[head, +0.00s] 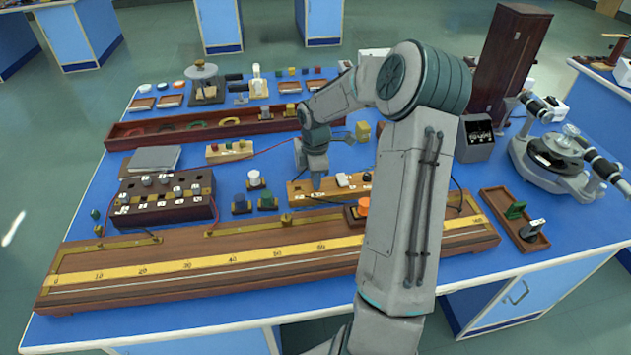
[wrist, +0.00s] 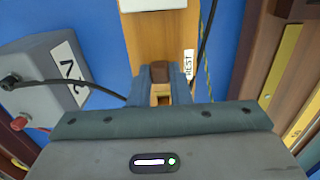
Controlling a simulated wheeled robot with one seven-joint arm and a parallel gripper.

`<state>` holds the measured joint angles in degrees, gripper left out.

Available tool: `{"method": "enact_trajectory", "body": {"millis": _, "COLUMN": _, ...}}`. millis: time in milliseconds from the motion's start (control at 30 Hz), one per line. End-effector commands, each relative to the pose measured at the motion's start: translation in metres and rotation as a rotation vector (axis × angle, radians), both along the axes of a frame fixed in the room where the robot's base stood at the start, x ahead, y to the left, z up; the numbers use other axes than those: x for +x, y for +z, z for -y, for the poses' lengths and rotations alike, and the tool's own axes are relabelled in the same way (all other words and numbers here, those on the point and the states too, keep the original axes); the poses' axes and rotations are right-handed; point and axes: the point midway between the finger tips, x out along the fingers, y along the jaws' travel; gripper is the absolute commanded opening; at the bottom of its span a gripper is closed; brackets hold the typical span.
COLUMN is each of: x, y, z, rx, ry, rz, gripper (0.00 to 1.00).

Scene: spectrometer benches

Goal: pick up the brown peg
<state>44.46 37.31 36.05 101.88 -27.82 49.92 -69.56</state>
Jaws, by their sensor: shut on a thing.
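The brown peg (wrist: 159,72) shows in the wrist view as a small dark brown block between my fingertips. My gripper (wrist: 160,82) is shut on it, with one finger on each side. Below the peg in that view is a square light-wood gap between the fingers. A light wooden board (wrist: 160,40) lies beneath, and I cannot tell whether the peg touches it. In the head view my gripper (head: 317,186) points down at the left part of this board (head: 335,197), and the peg is hidden there.
A grey box (wrist: 45,75) with cables stands left of the gripper in the wrist view. A label (wrist: 189,63) is on the board's right edge. In the head view, a long wooden scale (head: 200,283) lies in front, and a dark terminal box (head: 150,215) stands left.

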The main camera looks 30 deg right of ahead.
Motion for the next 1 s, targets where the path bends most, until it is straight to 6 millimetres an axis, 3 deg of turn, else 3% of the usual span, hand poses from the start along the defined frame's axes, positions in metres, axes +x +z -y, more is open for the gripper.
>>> {"method": "enact_trajectory", "body": {"millis": 167, "x": 0.000, "y": 0.009, "z": 0.001, "rx": -0.002, "ry": 0.000, "rz": 0.001, "gripper": 0.00}}
{"method": "enact_trajectory", "body": {"millis": 367, "x": 0.001, "y": 0.041, "z": 0.000, "rx": -0.002, "ry": -0.001, "rz": 0.004, "gripper": 0.00}}
{"method": "enact_trajectory", "body": {"millis": 700, "x": -0.027, "y": 0.086, "z": 0.072, "rx": -0.002, "ry": -0.005, "rz": 0.002, "gripper": 0.00}}
{"method": "enact_trajectory", "body": {"millis": 1000, "x": -0.040, "y": 0.109, "z": 0.105, "rx": 0.000, "ry": 0.000, "rz": 0.001, "gripper": 0.00}}
